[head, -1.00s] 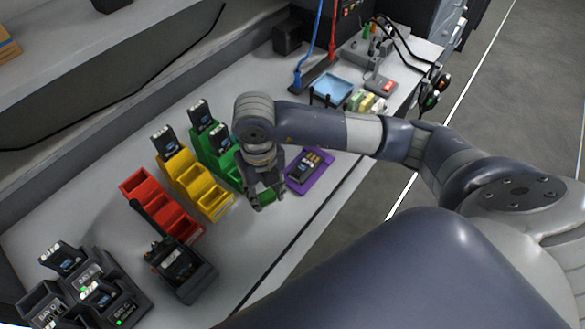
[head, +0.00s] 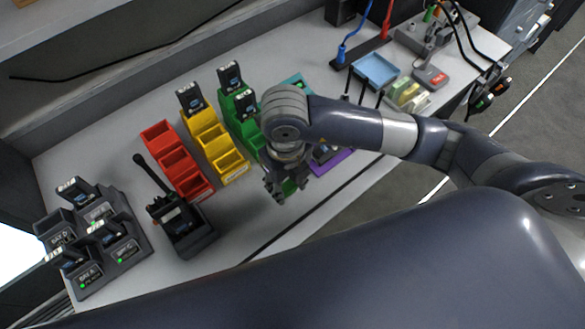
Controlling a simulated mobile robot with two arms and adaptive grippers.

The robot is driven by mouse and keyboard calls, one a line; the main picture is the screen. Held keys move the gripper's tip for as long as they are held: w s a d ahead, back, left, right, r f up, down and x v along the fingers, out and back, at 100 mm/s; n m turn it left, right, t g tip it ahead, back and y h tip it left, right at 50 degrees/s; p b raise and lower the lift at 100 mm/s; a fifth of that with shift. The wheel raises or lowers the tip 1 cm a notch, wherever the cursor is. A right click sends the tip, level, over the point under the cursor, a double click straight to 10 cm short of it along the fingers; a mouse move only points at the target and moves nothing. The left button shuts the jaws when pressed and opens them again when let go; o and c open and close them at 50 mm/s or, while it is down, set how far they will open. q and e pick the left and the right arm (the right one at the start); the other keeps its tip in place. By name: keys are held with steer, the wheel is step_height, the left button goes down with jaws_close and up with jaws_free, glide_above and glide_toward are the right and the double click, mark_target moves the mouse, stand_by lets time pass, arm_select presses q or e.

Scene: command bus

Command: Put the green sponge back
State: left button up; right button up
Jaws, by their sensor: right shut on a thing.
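My right gripper (head: 286,188) is in the middle of the head view, pointing down over the front part of the bench. It is shut on a small green block (head: 289,187), which looks like the green sponge. The fingers hide much of it, and I cannot tell whether it touches the bench. A row of pale yellow and greenish blocks (head: 409,95) stands at the right beside a blue tray (head: 375,71). My left gripper is not in view.
Green bins (head: 245,128), yellow bins (head: 216,147) and red bins (head: 177,162) stand left of my gripper. A purple tray (head: 343,163) is partly hidden behind my arm. A black holder (head: 186,228) and battery docks (head: 100,240) are at the left. The bench front is clear.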

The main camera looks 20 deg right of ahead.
steer(key=w+d, duration=0.1)
steer(key=w, duration=0.1)
steer(key=w+d, duration=0.1)
steer(key=shift+w+d+f+p, duration=0.15)
steer(key=shift+w+p, duration=0.2)
steer(key=shift+w+d+f, duration=0.1)
steer(key=shift+w+f, duration=0.05)
step_height(320, 180, down, 3)
steer(key=shift+p, duration=0.6)
steer(key=shift+f, duration=0.2)
steer(key=shift+f, duration=0.1)
steer(key=o, duration=1)
